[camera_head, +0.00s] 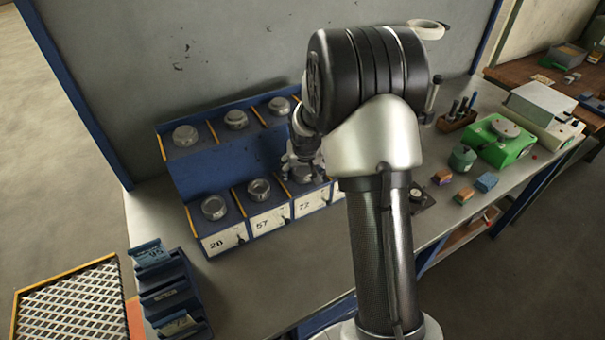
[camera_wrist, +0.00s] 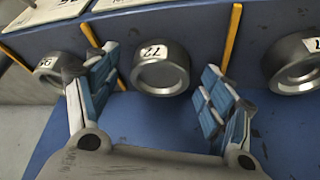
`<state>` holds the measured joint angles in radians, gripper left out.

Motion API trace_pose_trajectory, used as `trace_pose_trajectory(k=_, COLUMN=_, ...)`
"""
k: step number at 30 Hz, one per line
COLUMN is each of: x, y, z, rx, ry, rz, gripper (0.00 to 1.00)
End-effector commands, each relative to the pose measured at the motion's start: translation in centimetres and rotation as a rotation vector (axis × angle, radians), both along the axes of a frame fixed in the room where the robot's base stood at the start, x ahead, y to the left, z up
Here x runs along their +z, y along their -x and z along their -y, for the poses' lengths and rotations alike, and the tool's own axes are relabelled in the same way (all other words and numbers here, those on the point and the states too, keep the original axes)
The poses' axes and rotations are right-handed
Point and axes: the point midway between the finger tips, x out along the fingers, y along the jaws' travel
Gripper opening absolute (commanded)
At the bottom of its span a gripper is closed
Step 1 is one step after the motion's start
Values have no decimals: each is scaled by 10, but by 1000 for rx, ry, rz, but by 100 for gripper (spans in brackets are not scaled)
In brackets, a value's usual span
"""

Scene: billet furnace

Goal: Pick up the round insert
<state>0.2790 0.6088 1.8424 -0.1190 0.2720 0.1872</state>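A grey metal round insert (camera_wrist: 161,68) with a number label on its side, seemingly 72, sits in a bay of the blue rack, in the middle of the wrist view. My gripper (camera_wrist: 163,84) is open, with one blue-padded finger on each side of this insert and visible gaps to it. In the head view my gripper (camera_head: 303,164) is over the front-row bay marked 72, and it mostly hides the insert there. Other round inserts stand at the left (camera_wrist: 62,72) and right (camera_wrist: 294,65) of the wrist view.
The blue rack (camera_head: 208,170) has yellow dividers between bays, close to my fingers. More inserts stand in its back row (camera_head: 236,119) and front row (camera_head: 214,207). Blue bins (camera_head: 165,290) and a mesh tray (camera_head: 70,305) are at lower left. A green device (camera_head: 500,140) stands at right.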

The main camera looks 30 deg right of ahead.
Motion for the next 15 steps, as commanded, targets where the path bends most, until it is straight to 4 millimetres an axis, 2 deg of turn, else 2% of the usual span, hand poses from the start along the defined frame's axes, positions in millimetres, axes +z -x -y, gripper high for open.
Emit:
trace_pose_trajectory(k=2, x=0, y=0, z=0, rx=0, ry=0, rz=0, gripper=69)
trace_pose_trajectory(k=15, x=0, y=0, z=0, rx=0, ry=0, rz=-1, gripper=39)
